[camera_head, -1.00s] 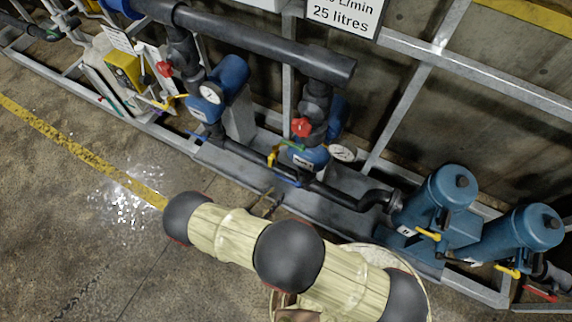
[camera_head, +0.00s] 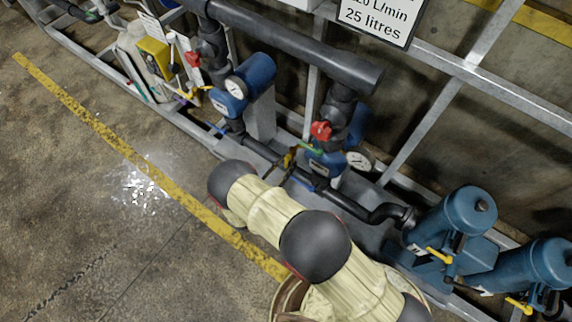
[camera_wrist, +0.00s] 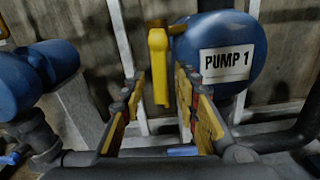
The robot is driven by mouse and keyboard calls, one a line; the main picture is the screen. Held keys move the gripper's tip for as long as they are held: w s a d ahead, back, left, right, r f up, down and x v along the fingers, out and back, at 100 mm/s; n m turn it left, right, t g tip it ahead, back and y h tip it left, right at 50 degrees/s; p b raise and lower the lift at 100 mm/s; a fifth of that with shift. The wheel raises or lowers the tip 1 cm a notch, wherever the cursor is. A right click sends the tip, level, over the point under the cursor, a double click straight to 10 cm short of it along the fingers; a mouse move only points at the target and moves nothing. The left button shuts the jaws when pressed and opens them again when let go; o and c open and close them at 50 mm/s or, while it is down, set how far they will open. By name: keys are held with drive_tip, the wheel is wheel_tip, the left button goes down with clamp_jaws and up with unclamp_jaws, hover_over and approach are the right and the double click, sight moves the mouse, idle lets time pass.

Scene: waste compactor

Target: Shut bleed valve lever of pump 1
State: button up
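Pump 1, a blue round body with a white "PUMP 1" label (camera_wrist: 227,64), fills the upper right of the wrist view. Its yellow lever (camera_wrist: 158,65) hangs down to the left of the label. My gripper (camera_wrist: 160,92) is open, with yellow-padded fingers either side of the lever's lower end in the picture. I cannot tell whether they touch it. In the head view the pump (camera_head: 324,164) stands under the dark pipe, with the yellow lever (camera_head: 290,158) at its left. There my gripper is small and partly hidden by my arm.
Another blue pump with a gauge (camera_head: 235,86) stands to the left, with a red-handled valve (camera_head: 193,60). Blue canisters (camera_head: 470,210) stand at the right. The floor at left is open.

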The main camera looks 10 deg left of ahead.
drive_tip(key=shift+w, duration=0.15)
drive_tip(key=shift+c, duration=0.8)
clamp_jaws()
